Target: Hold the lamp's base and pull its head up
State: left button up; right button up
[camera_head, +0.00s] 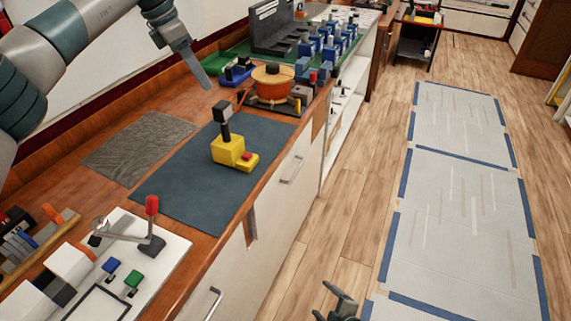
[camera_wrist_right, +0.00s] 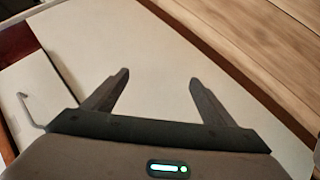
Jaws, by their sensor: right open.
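The lamp stands upright on the dark blue mat (camera_head: 185,185). It has a stepped yellow base (camera_head: 228,151) with a red button (camera_head: 247,155), a short black stem (camera_head: 226,131) and a dark block-shaped head (camera_head: 221,112) low above the base. My left gripper (camera_head: 206,82) hangs above and behind the lamp, apart from it, seen edge-on, so its opening is hidden. My right gripper (camera_head: 341,300) is at the bottom edge, over the floor side of the counter and far from the lamp. In the right wrist view it (camera_wrist_right: 157,82) is open and empty in front of pale cabinet fronts.
An orange round device (camera_head: 272,80) stands behind the mat, with blue blocks (camera_head: 310,45) beyond. A white board (camera_head: 165,255) with a red-knobbed lever (camera_head: 152,207) is at the front left. A grey textured mat (camera_head: 140,145) lies left. The blue mat around the lamp is clear.

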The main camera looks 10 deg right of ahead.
jog(key=w+r+n+t+y, duration=0.2)
jog(key=w+r+n, duration=0.3)
jog(key=w+r, duration=0.5)
jog(key=n+g+y, duration=0.2)
jog(key=n+y, duration=0.8)
jog(key=n, duration=1.8)
send_near(239, 151)
jog(key=v, duration=0.5)
jog(key=shift+a+r, duration=0.15)
jog(key=shift+r, duration=0.1)
jog(key=x, duration=1.7)
jog(key=shift+w+a+f, duration=0.15)
jog(key=shift+c, duration=0.3)
